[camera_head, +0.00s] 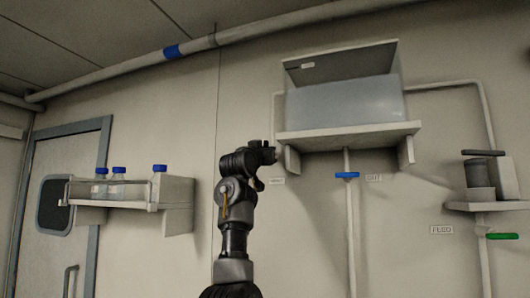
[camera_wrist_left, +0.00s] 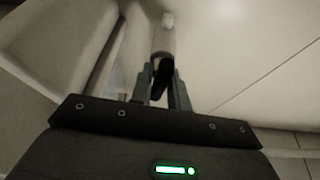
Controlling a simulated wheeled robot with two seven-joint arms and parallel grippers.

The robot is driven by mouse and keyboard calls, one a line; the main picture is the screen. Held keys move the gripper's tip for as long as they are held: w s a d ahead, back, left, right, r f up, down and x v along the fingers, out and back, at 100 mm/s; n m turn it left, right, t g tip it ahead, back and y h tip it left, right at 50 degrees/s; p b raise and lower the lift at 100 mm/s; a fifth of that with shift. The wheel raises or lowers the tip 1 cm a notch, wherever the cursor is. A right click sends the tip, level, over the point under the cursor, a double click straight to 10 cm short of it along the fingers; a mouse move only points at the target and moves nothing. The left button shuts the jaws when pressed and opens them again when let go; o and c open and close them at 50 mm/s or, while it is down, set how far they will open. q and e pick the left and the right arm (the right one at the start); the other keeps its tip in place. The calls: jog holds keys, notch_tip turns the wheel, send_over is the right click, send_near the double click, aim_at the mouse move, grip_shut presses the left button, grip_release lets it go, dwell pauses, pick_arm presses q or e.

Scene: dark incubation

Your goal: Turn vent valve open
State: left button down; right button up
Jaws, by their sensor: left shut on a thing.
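My left gripper (camera_head: 268,153) is raised to the wall just left of the tank shelf, at the thin pale pipe that runs down from the tank's left side. In the left wrist view its two fingers (camera_wrist_left: 163,88) are shut on a dark valve handle (camera_wrist_left: 162,76). The handle sits at the end of a pale pipe (camera_wrist_left: 164,40). In the head view the gripper hides this valve. A small label (camera_head: 277,181) is on the wall just below it, too small to read surely. My right gripper is not in view.
A tank (camera_head: 345,103) stands on a wall shelf (camera_head: 350,136), with a blue-handled valve (camera_head: 347,175) below. A green-handled valve (camera_head: 502,236) is at the right under a small shelf. Blue-capped bottles (camera_head: 118,184) stand on a left shelf, beside a door (camera_head: 58,205).

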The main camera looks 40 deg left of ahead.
pick_arm(q)
jog(key=shift+f+n+y, duration=0.15)
jog(key=shift+n+y, duration=0.35)
jog(key=shift+n, duration=0.4)
jog(key=shift+w, duration=0.1)
jog(key=c, duration=1.4)
grip_release()
jog(key=shift+c, duration=0.2)
jog(key=shift+s, duration=0.25)
jog(key=b+v, duration=0.7)
jog(key=v, duration=0.3)
jog(key=shift+s, duration=0.25)
jog(key=shift+d, duration=0.1)
